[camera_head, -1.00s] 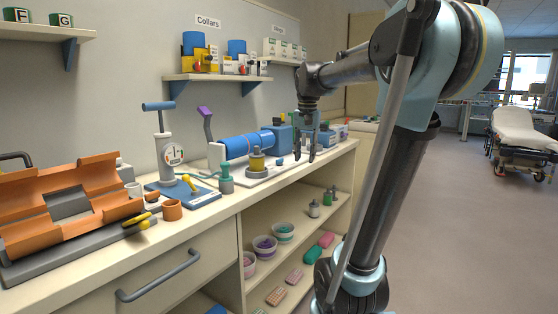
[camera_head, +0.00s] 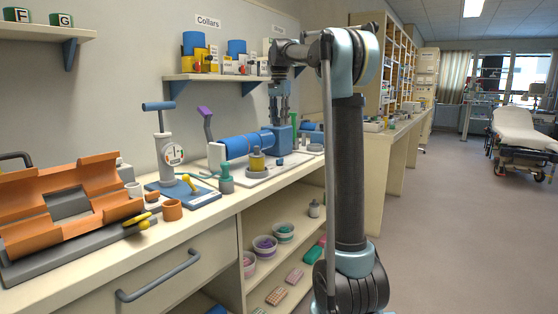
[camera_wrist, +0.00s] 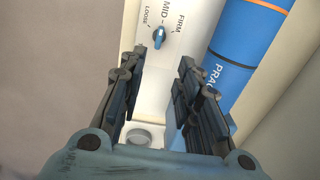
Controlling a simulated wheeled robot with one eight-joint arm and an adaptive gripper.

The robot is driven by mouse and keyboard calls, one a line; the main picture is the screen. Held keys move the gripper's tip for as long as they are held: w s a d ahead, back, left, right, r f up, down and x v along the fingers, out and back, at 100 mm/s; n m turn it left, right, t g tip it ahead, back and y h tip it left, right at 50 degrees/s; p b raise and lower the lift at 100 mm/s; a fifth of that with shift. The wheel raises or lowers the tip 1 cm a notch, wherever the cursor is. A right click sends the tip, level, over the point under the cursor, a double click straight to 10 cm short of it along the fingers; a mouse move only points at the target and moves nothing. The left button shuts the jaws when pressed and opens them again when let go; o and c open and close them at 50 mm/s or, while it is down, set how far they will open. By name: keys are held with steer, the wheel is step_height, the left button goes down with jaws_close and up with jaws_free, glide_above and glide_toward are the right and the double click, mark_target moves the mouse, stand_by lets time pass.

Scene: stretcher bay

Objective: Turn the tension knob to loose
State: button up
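The tension knob (camera_wrist: 159,36) is small and blue and sits on a white base (camera_wrist: 207,14) printed LOOSE, MID and FIRM. I cannot tell for sure which word its pointer faces. A blue cylinder (camera_wrist: 252,50) with white lettering lies beside it; it also shows in the head view (camera_head: 247,143). My gripper (camera_wrist: 163,58) is open and empty. In the wrist view the knob appears just beyond the gap between the fingertips, apart from them. In the head view my gripper (camera_head: 279,118) points down over the right end of the cylinder.
Blue containers (camera_head: 310,133) stand at the right. A shelf (camera_head: 215,77) with boxes hangs behind. An orange splint (camera_head: 70,205) lies far left.

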mark_target(279, 159)
step_height(279, 159, down, 17)
steer(key=shift+f, duration=0.1)
stand_by(0.6)
jaws_close()
